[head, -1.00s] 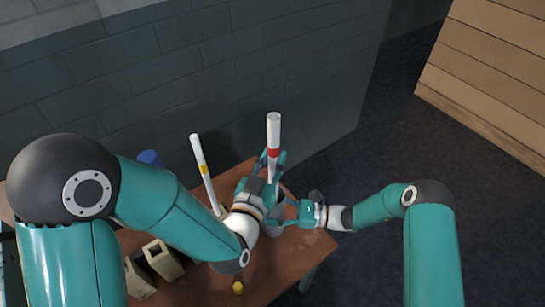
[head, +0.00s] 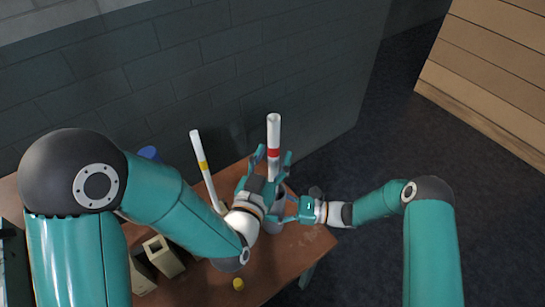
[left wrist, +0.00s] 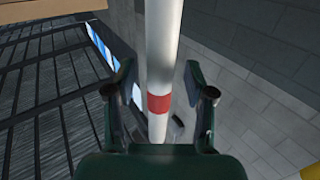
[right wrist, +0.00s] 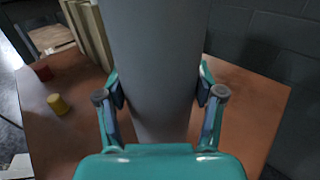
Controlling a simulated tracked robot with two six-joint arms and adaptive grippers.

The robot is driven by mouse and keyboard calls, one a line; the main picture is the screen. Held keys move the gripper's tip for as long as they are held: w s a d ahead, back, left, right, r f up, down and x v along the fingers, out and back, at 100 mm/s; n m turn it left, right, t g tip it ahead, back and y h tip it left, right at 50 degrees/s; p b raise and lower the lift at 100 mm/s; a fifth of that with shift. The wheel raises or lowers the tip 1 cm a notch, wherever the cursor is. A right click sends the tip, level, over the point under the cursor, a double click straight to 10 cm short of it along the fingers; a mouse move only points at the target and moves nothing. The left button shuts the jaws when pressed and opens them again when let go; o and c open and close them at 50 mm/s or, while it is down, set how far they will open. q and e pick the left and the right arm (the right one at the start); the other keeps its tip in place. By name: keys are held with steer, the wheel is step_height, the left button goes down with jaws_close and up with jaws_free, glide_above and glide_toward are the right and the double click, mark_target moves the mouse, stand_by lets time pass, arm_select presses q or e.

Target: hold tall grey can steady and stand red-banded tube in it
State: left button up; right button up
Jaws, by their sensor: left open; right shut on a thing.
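The white red-banded tube (head: 273,133) stands nearly upright at the wall side of the table. My left gripper (head: 272,160) is open, with a finger on either side of the tube. In the left wrist view the tube (left wrist: 163,40) passes between the spread fingers (left wrist: 159,85), with gaps beside it. The tall grey can (right wrist: 155,60) fills the middle of the right wrist view; my right gripper (right wrist: 160,98) is shut on it from both sides. In the head view the can is mostly hidden behind my left gripper, and the tube's lower end is hidden too.
A yellow-banded white tube (head: 203,165) stands leaning just left of my left gripper. Beige boxes (head: 163,256), a small yellow cylinder (head: 238,284) and a blue item (head: 149,153) are on the brown table (head: 285,262). A small red piece (right wrist: 43,73) shows in the right wrist view. A grey block wall (head: 120,80) rises behind.

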mark_target(271, 128)
arm_select(q)
steer(key=shift+r, duration=0.15)
step_height(271, 128, up, 10)
steer(key=shift+f, duration=0.15)
stand_by(0.3)
arm_select(e)
steer(key=o, duration=1.3)
steer(key=shift+o, duration=0.2)
steer(key=shift+d, duration=0.1)
